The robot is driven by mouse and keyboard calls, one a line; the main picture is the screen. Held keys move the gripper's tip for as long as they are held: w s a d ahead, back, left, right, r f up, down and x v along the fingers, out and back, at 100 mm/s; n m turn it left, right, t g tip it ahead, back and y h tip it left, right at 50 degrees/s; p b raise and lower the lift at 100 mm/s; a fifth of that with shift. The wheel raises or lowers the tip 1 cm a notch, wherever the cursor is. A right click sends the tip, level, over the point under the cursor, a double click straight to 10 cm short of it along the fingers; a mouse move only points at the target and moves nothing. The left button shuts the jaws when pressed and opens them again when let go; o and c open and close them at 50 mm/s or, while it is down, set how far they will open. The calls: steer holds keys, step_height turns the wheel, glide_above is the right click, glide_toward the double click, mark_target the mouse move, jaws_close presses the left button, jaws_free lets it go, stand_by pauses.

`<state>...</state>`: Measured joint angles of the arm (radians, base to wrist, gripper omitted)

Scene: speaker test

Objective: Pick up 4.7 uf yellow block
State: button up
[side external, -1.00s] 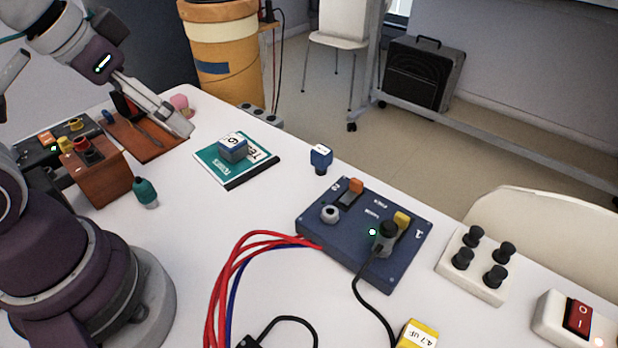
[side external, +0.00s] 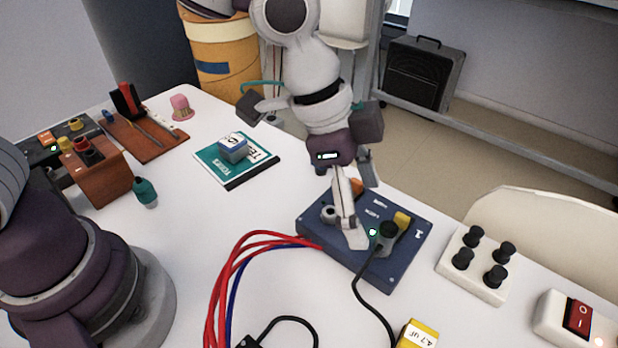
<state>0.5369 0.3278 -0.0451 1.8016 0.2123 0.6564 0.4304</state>
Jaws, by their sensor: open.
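The yellow block (side external: 417,335) with a white label reading 4.7 uF lies on the white table at the bottom edge of the view, partly cut off. My gripper (side external: 358,215) is open and empty. It points down in front of or over the blue control box (side external: 315,237), well behind the yellow block and to its left. One finger covers part of the box's top. I cannot tell whether the finger touches the box.
Red and blue cables (side external: 236,262) and a black cable (side external: 362,303) run from the box across the table. A white block with black knobs (side external: 476,284) and a red switch (side external: 578,318) stand at right. A teal book (side external: 212,173) with a blue block (side external: 233,148) lies behind left.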

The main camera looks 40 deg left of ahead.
mark_target(414, 334)
steer(key=d+f+m, duration=0.1)
steer(key=d+f, duration=0.2)
steer(key=f, duration=0.2)
steer(key=s+d+f+m+g, duration=0.1)
steer(key=d+f, duration=0.3)
steer(key=f, duration=0.1)
steer(key=s+d+f+m, duration=0.1)
steer(key=d+f, duration=0.3)
steer(key=shift+s+d+f+m+g+h, duration=0.1)
steer(key=shift+s+f+m+g+h, duration=0.05)
steer(key=shift+f+m+g+h, duration=0.2)
steer(key=shift+c, duration=0.3)
steer(key=c, duration=1.1)
